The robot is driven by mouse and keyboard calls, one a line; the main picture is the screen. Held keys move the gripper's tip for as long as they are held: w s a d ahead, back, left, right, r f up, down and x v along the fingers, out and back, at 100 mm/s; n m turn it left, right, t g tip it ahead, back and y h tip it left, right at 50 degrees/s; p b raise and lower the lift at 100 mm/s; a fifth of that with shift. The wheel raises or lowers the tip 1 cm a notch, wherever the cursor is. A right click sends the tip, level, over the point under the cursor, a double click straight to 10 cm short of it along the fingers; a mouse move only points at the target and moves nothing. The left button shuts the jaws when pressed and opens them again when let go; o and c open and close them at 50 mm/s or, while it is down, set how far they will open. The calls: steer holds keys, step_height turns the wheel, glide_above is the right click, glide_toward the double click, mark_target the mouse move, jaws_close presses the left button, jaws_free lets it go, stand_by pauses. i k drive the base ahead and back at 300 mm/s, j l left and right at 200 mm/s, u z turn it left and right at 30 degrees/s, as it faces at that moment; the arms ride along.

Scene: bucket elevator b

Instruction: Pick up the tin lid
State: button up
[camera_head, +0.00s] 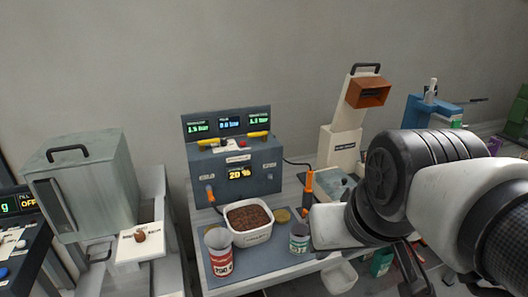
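A flat, round, gold-coloured disc (281,215), which looks like the tin lid, lies on the grey-blue mat just right of a white tub. A red and white tin (221,257) stands at the front left of the tub. A smaller green and white tin (299,239) stands at the front right, nearer my arm. My arm reaches in from the right, and its white link ends close to the small tin. Dark slim parts under the arm may be my gripper (411,268). Its fingertips are not clear, and I see nothing held in it.
The white tub (249,235) holds brown granules. Behind it stands a grey control box (236,170) with lit displays. An orange-handled tool (308,187) stands upright right of the disc. A white elevator housing (340,145) is behind my arm. A grey cabinet (85,185) is at left.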

mark_target(282, 216)
steer(key=i+l+u, duration=0.5)
steer(key=l, duration=0.4)
steer(key=i, duration=0.1)
